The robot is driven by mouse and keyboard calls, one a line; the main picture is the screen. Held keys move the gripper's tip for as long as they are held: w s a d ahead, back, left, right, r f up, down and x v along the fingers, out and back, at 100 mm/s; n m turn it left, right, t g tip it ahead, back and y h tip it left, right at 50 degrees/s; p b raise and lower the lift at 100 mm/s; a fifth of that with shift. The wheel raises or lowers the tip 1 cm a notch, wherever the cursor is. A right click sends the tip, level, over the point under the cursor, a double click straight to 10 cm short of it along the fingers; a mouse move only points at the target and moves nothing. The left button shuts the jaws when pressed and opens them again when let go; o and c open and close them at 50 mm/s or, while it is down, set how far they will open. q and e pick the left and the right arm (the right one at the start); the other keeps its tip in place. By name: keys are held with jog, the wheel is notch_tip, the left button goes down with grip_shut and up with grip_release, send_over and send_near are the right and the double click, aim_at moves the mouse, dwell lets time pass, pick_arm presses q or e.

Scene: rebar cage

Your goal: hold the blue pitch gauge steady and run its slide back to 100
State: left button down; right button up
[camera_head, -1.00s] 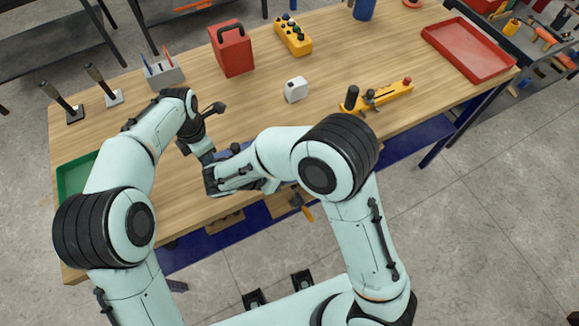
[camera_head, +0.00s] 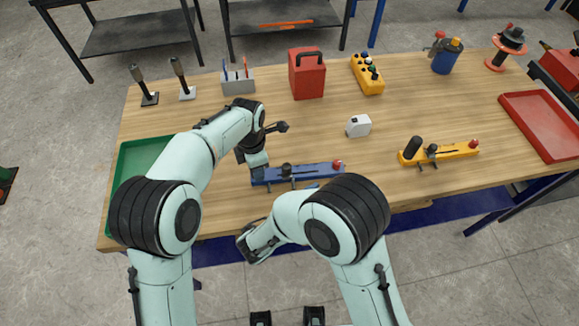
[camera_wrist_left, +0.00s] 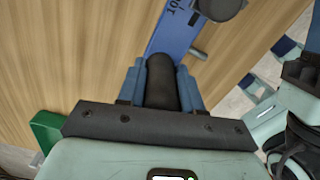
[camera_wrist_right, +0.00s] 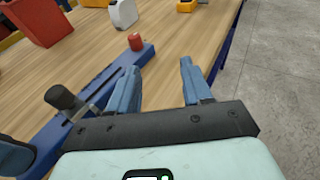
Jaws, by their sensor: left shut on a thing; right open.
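The blue pitch gauge (camera_head: 312,170) lies along the front of the bench, with a red knob at its right end and a slide with a dark knob (camera_head: 286,169) along its bar. My left gripper (camera_wrist_left: 161,68) is shut on the black upright grip (camera_wrist_left: 162,92) at the gauge's left end. In the right wrist view the slide's knob (camera_wrist_right: 62,97) and the red knob (camera_wrist_right: 135,41) stand left of my right gripper (camera_wrist_right: 160,68), which is open and empty beside the bar. The head view mostly hides that gripper behind its forearm. The scale reading is not legible.
A yellow gauge (camera_head: 440,153) lies to the right, and a white box-like item (camera_head: 359,126) behind. A green tray (camera_head: 122,190) is at the left and a red tray (camera_head: 546,125) at the right. A red case (camera_head: 306,75) stands at the back.

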aim_at(286, 170)
jog(key=a+n+t+y, duration=0.2)
jog(key=a, duration=0.1)
jog(key=s+a+n+t+y, duration=0.1)
jog(key=a+n+t+y, duration=0.1)
jog(key=a+t+y, duration=0.1)
jog(key=s+a+n+t+y, duration=0.1)
jog(key=a+n+t+y, duration=0.1)
jog(key=a+n, duration=0.1)
jog(key=shift+a+r+t+y, duration=0.15)
jog(key=shift+a+t+y, duration=0.15)
jog(key=shift+t, duration=0.1)
jog(key=shift+w+a+n+y, duration=0.15)
jog(key=shift+n+y, duration=0.15)
jog(key=w, duration=0.3)
jog(key=w+d, duration=0.1)
jog(key=w, duration=0.3)
jog(key=w+d, duration=0.1)
jog(key=w, duration=0.3)
jog(key=shift+w+d, duration=0.15)
